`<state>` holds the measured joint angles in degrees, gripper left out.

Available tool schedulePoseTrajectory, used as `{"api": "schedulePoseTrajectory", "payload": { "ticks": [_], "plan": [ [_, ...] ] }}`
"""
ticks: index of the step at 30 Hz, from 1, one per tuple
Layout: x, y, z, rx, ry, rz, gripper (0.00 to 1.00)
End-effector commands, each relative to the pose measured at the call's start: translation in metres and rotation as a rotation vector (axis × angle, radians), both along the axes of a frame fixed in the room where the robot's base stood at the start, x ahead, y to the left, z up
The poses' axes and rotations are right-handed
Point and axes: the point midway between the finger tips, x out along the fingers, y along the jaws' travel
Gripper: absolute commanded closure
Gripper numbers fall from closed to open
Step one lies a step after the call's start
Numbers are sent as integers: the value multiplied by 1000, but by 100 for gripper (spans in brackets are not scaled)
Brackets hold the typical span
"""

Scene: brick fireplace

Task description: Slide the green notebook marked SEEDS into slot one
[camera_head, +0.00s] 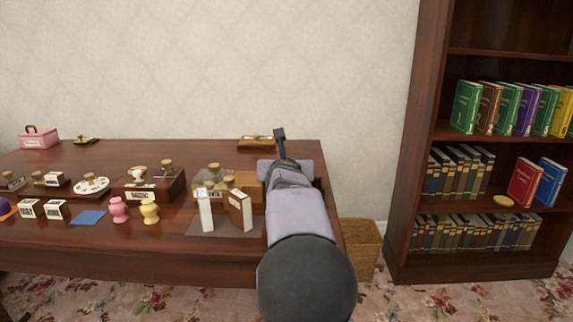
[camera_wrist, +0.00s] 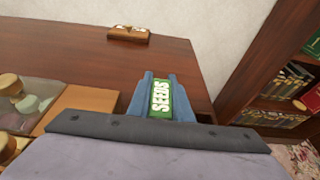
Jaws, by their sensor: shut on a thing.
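The green notebook marked SEEDS (camera_wrist: 161,98) is between the blue-grey fingers of my gripper (camera_wrist: 160,82) in the wrist view, with its white lettering facing the camera. My gripper is shut on it, above the right end of the dark wooden desk (camera_wrist: 75,50). In the head view my arm hides the notebook and most of the gripper. I cannot make out which place is slot one.
A tall bookcase (camera_head: 424,150) with several coloured books stands right of the desk. A wicker basket (camera_head: 362,250) is on the floor between them. A small wooden stand (camera_wrist: 128,34) is at the desk's back.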

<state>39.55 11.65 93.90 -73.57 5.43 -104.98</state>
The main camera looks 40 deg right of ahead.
Motion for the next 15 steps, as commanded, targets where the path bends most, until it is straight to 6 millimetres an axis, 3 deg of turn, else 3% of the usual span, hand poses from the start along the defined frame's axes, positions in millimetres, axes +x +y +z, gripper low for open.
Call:
{"api": "schedulePoseTrajectory", "payload": {
  "ticks": [8,9,11,12,15],
  "plan": [
    [0,0,-7,0,0,0,100],
    [0,0,-7,0,0,0,79],
    [0,0,-7,1,1,0,65],
    [0,0,-7,1,1,0,60],
    [0,0,-8,2,2,0,60]
  ]
}}
